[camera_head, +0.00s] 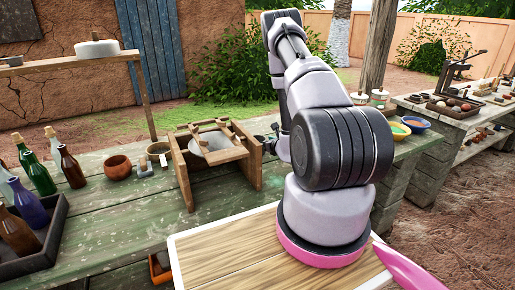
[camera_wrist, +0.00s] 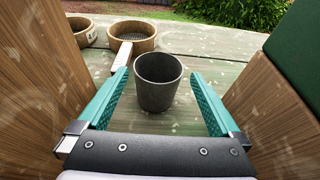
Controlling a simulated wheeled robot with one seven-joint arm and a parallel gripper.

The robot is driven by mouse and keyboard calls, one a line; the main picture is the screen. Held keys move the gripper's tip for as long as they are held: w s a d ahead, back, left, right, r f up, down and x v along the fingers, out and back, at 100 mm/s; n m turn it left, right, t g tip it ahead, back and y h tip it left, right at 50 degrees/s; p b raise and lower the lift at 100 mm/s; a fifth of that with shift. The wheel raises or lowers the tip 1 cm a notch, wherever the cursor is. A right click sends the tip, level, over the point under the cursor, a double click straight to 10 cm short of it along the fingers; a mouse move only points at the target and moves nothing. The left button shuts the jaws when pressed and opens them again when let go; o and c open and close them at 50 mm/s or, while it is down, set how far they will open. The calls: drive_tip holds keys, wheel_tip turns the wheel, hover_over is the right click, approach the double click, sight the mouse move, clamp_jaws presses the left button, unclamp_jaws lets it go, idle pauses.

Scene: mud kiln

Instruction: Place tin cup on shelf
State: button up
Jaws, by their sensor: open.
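The tin cup (camera_wrist: 158,83) is dark grey and stands upright and empty-looking on the green weathered table in the wrist view. My gripper (camera_wrist: 160,74) is open, with a teal finger on each side of the cup. Small gaps show between cup and fingers. In the head view my arm reaches over the table, and neither the cup nor the fingers can be made out. A raised wooden plank shelf (camera_head: 66,64) on a post stands at the left of the head view, bearing a white round object (camera_head: 97,48).
Wooden sieves (camera_wrist: 131,37) lie just beyond the cup. Wooden panels flank the gripper in the wrist view. A wooden frame (camera_head: 183,172) with a pale bowl, a clay pot (camera_head: 118,167) and several bottles (camera_head: 71,168) stand left of my arm. Bare tabletop (camera_head: 125,215) lies at the front.

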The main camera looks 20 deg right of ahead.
drive_tip(key=x, duration=0.5)
drive_tip(key=shift+a+f, duration=0.1)
drive_tip(key=shift+f, duration=0.15)
drive_tip(key=c, duration=1.3)
